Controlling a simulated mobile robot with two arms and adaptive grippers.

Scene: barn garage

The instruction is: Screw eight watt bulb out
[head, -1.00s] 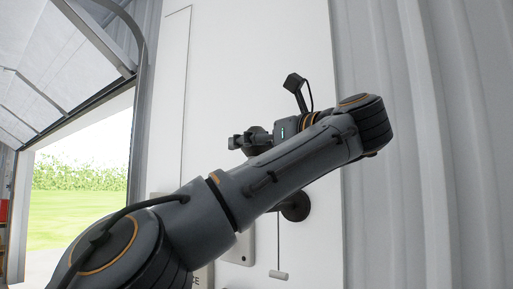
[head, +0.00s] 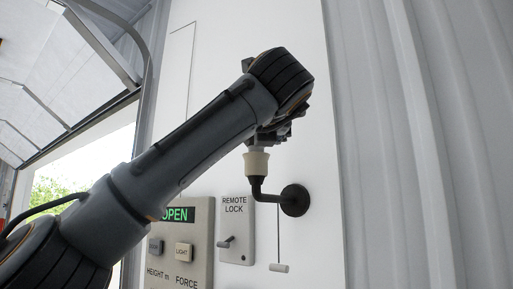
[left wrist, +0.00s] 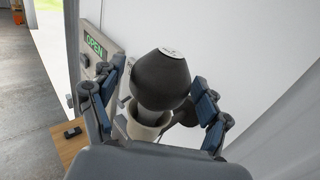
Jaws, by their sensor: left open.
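A bulb with a dark, rounded body (left wrist: 160,80) and a small pale label on top stands in a cream socket (left wrist: 140,128) in the left wrist view. In the head view the cream socket (head: 257,163) sits upright on a black bent wall bracket (head: 294,200). My left gripper (left wrist: 158,74) is open, with one finger on each side of the bulb and visible space on the right side. In the head view my left gripper (head: 272,132) is above the socket, and my arm and wrist hide the bulb. My right gripper is not in view.
A control panel with a green OPEN display (head: 178,214) and a REMOTE LOCK box (head: 236,230) are on the white wall left of the bracket. A pull cord with a pale handle (head: 279,267) hangs below it. Corrugated wall (head: 420,150) is at right.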

